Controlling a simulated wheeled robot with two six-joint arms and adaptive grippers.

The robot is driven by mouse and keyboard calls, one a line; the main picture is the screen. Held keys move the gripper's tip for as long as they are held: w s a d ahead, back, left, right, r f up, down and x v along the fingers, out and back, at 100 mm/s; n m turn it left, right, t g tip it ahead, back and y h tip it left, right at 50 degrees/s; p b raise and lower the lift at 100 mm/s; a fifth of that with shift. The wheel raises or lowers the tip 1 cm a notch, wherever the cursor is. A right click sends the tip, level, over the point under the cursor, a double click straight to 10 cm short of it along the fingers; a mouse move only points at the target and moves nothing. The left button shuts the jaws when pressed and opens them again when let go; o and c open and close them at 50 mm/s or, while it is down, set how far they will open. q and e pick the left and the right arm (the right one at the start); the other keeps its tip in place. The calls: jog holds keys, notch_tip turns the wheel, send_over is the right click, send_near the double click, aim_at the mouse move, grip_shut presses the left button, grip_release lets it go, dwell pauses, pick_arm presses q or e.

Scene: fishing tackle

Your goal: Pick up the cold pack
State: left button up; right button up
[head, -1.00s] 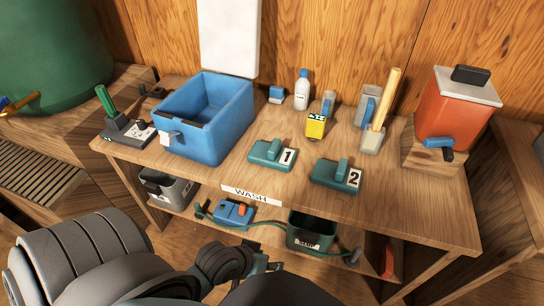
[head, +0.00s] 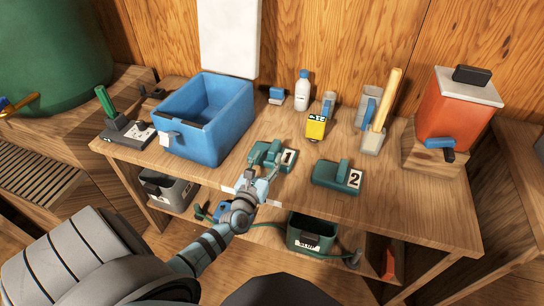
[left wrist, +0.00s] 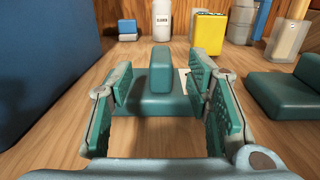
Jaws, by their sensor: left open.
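Two teal blocks with raised grips stand on the wooden table, and they look like the cold packs. The one marked 1 (head: 262,153) also shows in the left wrist view (left wrist: 160,78). The one marked 2 (head: 335,175) sits to its right and shows at the right edge of the wrist view (left wrist: 283,95). My left gripper (head: 267,168) is open at the near side of pack 1. In the wrist view its fingers (left wrist: 162,92) stand apart to the left and right of the pack's raised grip. My right gripper is out of view.
A blue open cooler (head: 199,133) stands left of pack 1. A yellow item (head: 316,128), a white bottle (head: 302,92) and grey holders stand behind. An orange dispenser (head: 448,112) is at the right. A lower shelf holds a dark green bin (head: 312,232).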

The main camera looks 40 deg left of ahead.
aim_at(274, 146)
pick_arm(q)
jog(key=b+x, duration=0.1)
jog(key=x, duration=0.6)
jog(key=shift+d+f+b, duration=0.1)
jog(key=shift+b, duration=0.3)
grip_shut()
